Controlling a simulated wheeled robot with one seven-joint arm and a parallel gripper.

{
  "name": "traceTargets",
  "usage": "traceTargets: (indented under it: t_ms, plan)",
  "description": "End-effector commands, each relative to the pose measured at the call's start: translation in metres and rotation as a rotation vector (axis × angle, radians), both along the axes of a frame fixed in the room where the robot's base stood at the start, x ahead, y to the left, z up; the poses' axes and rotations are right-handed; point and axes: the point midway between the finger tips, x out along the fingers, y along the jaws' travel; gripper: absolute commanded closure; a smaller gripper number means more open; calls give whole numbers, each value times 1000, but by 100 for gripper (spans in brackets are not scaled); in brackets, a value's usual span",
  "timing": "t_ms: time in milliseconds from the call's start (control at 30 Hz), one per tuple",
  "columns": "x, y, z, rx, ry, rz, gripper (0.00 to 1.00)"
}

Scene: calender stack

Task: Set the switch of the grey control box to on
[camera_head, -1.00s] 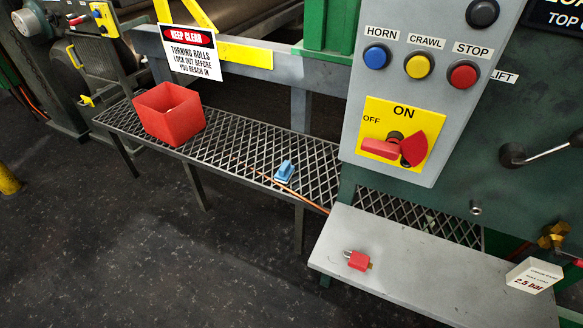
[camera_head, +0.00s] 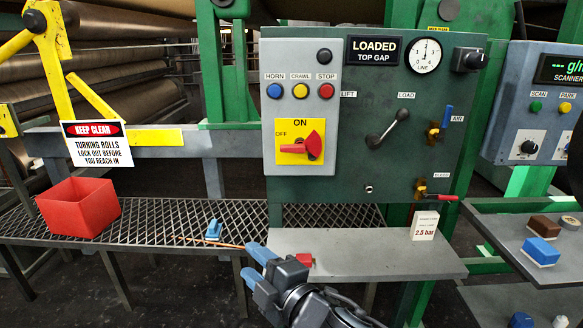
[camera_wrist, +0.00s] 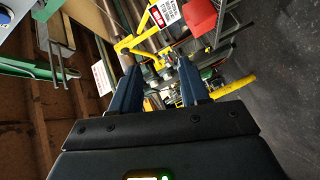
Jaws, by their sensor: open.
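The grey control box (camera_head: 301,104) is upright at the left of the dark green panel. Its red switch (camera_head: 296,147) sits on a yellow plate (camera_head: 283,131) marked OFF at the left and ON at the top. The switch handle points left, towards OFF. My gripper (camera_head: 257,265) is low in front of the bench, below the box and well apart from the switch. In the wrist view, my gripper (camera_wrist: 160,68) shows two dark blue fingers spread apart with nothing between them. The switch is not seen there.
Horn, crawl and stop buttons (camera_head: 300,91) sit above the switch. A red padlock (camera_head: 304,260) lies on the grey shelf (camera_head: 375,262), partly behind my gripper. A red bin (camera_head: 78,208) and blue object (camera_head: 214,229) rest on the mesh bench. Space before the switch is clear.

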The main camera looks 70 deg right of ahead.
Motion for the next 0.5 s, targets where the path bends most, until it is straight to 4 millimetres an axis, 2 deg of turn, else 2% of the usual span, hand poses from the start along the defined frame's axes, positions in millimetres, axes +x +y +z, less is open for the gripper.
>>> traceTargets:
  t_ms: [33, 200, 333, 500]
  plan:
    - [17, -17, 4, -62, -10, -57, 55]
    - [51, -71, 33, -238, 10, -279, 55]
    - [64, -109, 59, -322, 38, -470, 55]
    - [64, -151, 90, -358, 102, -729, 55]
